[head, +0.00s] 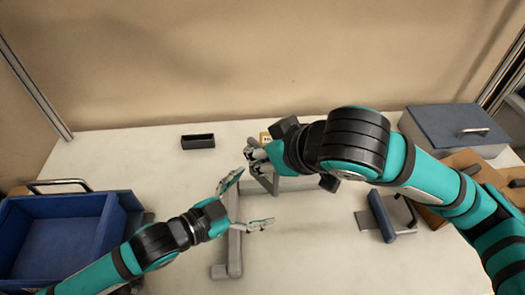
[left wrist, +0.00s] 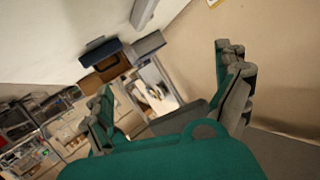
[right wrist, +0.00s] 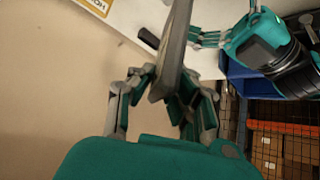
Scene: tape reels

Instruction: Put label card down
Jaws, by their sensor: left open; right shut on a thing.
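A label card (head: 265,137), yellow and white, shows in part behind my right gripper near the back of the table. It shows with dark print at the top of the right wrist view (right wrist: 97,5). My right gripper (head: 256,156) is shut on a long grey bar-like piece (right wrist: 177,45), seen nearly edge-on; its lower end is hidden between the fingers. The card appears apart from these fingers. My left gripper (head: 252,200) is open and empty, in front of the right one and over the grey frame (head: 235,240) on the table.
A small black tray (head: 198,141) lies at the back. A blue bin (head: 50,240) stands at the left. A grey lidded box (head: 455,128), a brown wooden piece (head: 468,160) and a blue-grey block (head: 381,215) are at the right.

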